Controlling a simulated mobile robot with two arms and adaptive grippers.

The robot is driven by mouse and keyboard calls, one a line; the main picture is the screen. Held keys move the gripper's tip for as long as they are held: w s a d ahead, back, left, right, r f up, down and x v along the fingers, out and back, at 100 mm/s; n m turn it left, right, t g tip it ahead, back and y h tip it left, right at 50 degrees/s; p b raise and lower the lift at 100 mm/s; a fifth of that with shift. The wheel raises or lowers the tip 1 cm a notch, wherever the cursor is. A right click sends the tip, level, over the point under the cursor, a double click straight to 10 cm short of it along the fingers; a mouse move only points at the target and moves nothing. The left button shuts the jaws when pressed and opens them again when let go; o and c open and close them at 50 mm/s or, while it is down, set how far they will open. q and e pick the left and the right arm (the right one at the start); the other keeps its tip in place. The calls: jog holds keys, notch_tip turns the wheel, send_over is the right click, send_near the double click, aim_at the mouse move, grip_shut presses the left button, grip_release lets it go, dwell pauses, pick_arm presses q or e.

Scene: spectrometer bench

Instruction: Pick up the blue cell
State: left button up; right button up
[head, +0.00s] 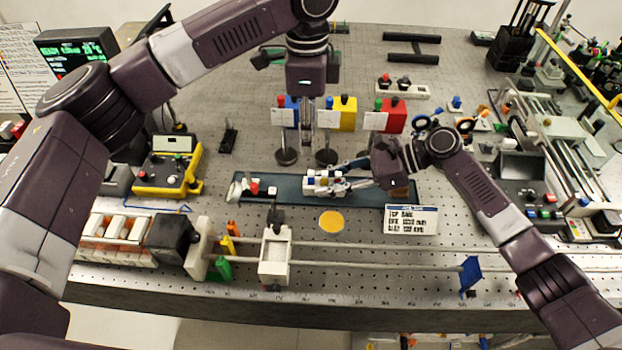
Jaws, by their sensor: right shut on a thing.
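A small white cell holder (321,182) with coloured tops lies on the long dark teal tray (290,193) at the middle of the bench. My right gripper (346,180) reaches in from the right, low over the tray, at the holder's right end. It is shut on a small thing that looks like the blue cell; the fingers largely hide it. I cannot tell whether the cell is clear of the holder. My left gripper (306,130) points down behind the tray, near the coloured blocks; its finger opening is not clear.
Blue, yellow (343,113) and red (394,116) blocks with labelled stands are behind the tray. A white card (411,219) and an orange disc (331,222) lie in front. Rails with a white carriage (274,257) and a blue plate (469,274) run along the front.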

pick_arm(q)
send_over(311, 172)
jog(key=f, duration=0.5)
jog(key=shift+a+f, duration=0.15)
jog(key=shift+a, duration=0.15)
jog(key=f, duration=0.5)
jog(key=shift+w+d+f, duration=0.1)
jog(key=shift+d+f, duration=0.2)
grip_shut()
